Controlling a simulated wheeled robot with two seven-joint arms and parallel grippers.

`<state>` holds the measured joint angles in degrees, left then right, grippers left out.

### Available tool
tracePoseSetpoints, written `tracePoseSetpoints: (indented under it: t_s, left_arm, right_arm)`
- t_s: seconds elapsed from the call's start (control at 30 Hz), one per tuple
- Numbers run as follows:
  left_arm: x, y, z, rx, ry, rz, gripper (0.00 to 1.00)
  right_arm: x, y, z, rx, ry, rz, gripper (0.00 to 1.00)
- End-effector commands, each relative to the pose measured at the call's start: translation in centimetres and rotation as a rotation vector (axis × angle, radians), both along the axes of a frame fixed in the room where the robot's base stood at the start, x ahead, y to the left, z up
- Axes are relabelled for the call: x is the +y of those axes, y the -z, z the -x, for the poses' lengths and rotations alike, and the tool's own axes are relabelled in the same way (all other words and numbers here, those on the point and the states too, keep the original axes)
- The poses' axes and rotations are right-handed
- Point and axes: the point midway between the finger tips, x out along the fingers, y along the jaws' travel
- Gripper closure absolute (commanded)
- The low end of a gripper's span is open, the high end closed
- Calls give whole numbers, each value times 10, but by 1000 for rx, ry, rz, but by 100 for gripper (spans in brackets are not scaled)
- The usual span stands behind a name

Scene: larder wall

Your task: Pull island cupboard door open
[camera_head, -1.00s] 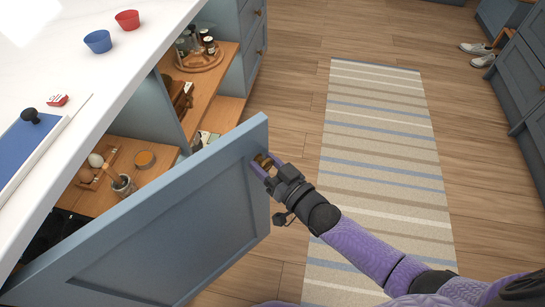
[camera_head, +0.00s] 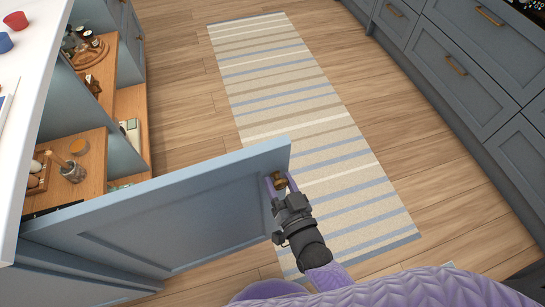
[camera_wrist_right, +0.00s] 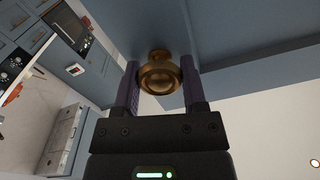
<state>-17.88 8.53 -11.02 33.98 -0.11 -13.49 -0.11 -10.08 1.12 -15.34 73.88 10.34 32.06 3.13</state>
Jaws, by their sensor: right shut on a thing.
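The island cupboard door (camera_head: 180,225) is a blue-grey panel standing wide open, swung out from the island on the left of the head view. Its brass knob (camera_head: 279,181) is near the door's upper free corner. My right gripper (camera_head: 280,184) is shut on the knob, with one finger on each side. In the right wrist view the round knob (camera_wrist_right: 160,75) sits between the two fingers, and the door's face is behind it. The open cupboard shows wooden shelves (camera_head: 88,150). My left gripper is not in view.
The white island countertop (camera_head: 28,90) carries a red cup (camera_head: 16,20) and a blue cup (camera_head: 5,42). Shelves hold jars and a tray. A striped rug (camera_head: 300,100) lies on the wooden floor. Grey drawers (camera_head: 465,65) line the right side.

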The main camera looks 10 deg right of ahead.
Motion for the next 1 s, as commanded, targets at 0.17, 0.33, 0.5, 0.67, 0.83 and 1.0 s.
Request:
tracePoseSetpoints:
  t_s: [0.17, 0.33, 0.5, 0.67, 0.83, 1.0]
  left_arm:
    - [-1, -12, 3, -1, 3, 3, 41]
    - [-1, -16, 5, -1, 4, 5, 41]
    - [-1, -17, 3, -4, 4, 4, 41]
    - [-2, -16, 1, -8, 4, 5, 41]
    - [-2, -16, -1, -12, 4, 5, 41]
    - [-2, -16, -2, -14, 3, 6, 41]
  right_arm:
    - [-1, -2, 30, 0, 65, -2, 100]
    - [-1, -1, 46, -1, 102, -1, 100]
    - [-1, -1, 53, -3, 117, -1, 100]
    - [-1, 0, 53, -2, 118, -2, 100]
    - [-1, 0, 53, -2, 118, -2, 100]
    - [-1, 0, 53, -2, 116, -2, 17]
